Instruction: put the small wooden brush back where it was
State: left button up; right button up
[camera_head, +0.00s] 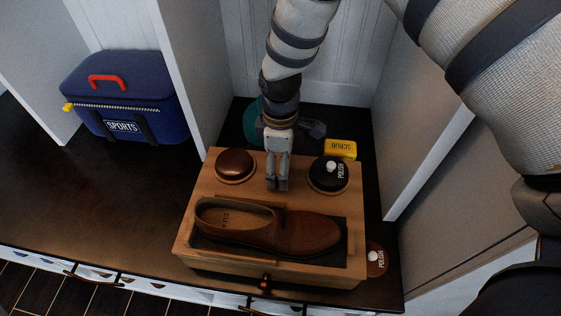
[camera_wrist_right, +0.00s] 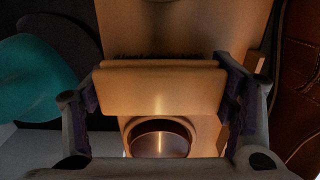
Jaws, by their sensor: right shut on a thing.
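My right gripper (camera_head: 277,187) points down over the wooden shoe-care box (camera_head: 190,232), between its two round tins and just behind the brown shoe (camera_head: 300,233). In the right wrist view, its fingers (camera_wrist_right: 160,95) are shut on the small wooden brush (camera_wrist_right: 160,90), a pale block with dark bristles along its far edge. The brush is hard to make out in the head view, behind the fingers. Whether it touches the box top, I cannot tell. My left gripper is not in view.
A brown tin (camera_head: 235,164) and a black polish tin (camera_head: 328,174) sit in the box top. A yellow scrub block (camera_head: 341,149) and a teal item (camera_head: 251,122) lie behind it. Another polish tin (camera_head: 377,259) stands right. A blue sports bag (camera_head: 125,95) is left; side panels flank the box.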

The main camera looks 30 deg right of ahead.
jog(key=shift+f, duration=0.2)
jog(key=o, duration=1.6)
jog(key=shift+c, duration=0.2)
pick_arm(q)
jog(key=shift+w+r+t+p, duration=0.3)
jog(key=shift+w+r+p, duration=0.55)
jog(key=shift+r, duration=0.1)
pick_arm(e)
notch_tip(320, 180, up, 12)
jog(key=shift+r, duration=0.2)
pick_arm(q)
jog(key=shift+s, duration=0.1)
